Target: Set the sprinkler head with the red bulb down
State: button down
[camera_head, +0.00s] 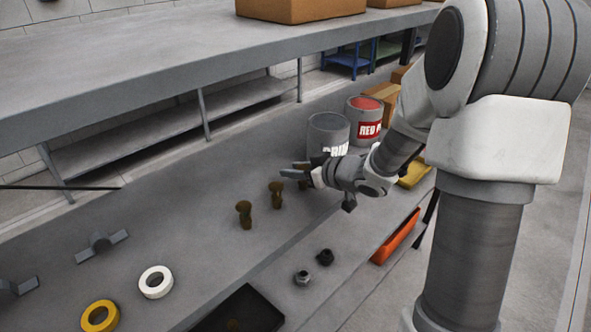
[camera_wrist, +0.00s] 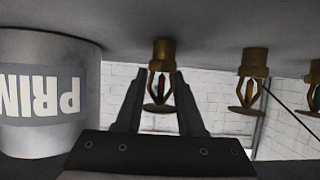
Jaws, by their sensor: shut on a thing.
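My gripper (camera_head: 302,176) is over the grey bench, its fingers pointing left. In the wrist view, which looks upside down, the gripper (camera_wrist: 158,80) is shut on a brass sprinkler head (camera_wrist: 161,52). A narrow bulb with some red shows in its frame between the fingers. The head stands upright with its base at or very near the bench surface; I cannot tell if they touch. In the head view it is mostly hidden by the gripper. Two more brass sprinkler heads stand in a row to its left, the nearer one (camera_head: 244,214) and the middle one (camera_head: 277,194).
A primer can (camera_head: 328,133) stands close behind the gripper, with a red paint can (camera_head: 365,117) beyond it. White tape (camera_head: 156,282), yellow tape (camera_head: 99,316) and a grey fitting (camera_head: 102,243) lie at the left. A black tray (camera_head: 243,308) is at the front. Bare bench lies left of the heads.

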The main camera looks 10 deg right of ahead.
jog(key=shift+f, duration=0.25)
jog(key=c, duration=0.5)
grip_release()
jog(key=shift+r, duration=0.1)
jog(key=shift+r, duration=0.1)
jog(key=shift+s+d+r, duration=0.1)
jog(key=shift+r, duration=0.1)
jog(key=p+v, duration=0.1)
jog(key=v, duration=1)
jog(key=shift+s+d+r, duration=0.1)
jog(key=shift+s, duration=0.25)
